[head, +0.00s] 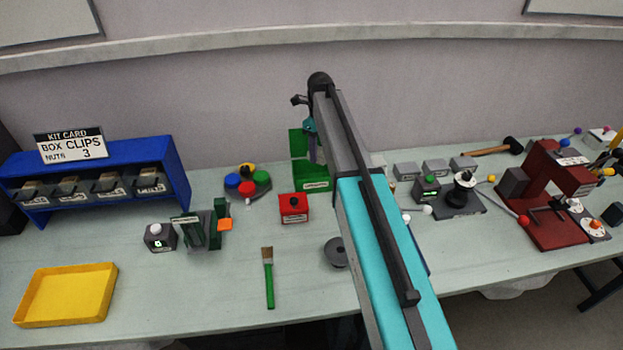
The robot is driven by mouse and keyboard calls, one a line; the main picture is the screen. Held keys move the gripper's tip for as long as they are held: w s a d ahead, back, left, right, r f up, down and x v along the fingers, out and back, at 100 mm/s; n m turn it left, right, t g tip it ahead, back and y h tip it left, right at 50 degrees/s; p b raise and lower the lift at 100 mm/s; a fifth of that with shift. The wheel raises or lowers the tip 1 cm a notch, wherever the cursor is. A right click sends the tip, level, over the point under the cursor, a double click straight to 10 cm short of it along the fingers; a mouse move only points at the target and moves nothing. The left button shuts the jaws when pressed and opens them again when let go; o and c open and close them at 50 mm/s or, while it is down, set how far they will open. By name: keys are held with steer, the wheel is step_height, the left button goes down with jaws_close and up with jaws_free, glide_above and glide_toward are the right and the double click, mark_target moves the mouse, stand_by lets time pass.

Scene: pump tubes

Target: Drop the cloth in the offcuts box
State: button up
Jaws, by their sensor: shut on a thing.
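My gripper (309,127) is at the far end of my arm, over the back middle of the bench. It is small in the head view and partly hidden by the arm. A narrow purple piece, which looks like the cloth (313,152), hangs below it, shut in the jaws. A green box (316,185) with a tall back and a white label on its low front stands directly below and behind the cloth. The label is too small to read, so I cannot confirm it is the offcuts box. Whether the cloth touches the box is unclear.
A red box (293,208) stands just in front of the green box. Coloured knobs (247,182) are to its left. A dark red fixture (545,200) stands right.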

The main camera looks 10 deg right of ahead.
steer(key=shift+f+b, duration=1)
steer(key=shift+f, duration=1.45)
steer(key=o, duration=1.2)
steer(key=shift+r, duration=0.1)
steer(key=shift+r+b, duration=2.3)
steer(key=shift+r, duration=4.5)
steer(key=shift+s+f, duration=0.1)
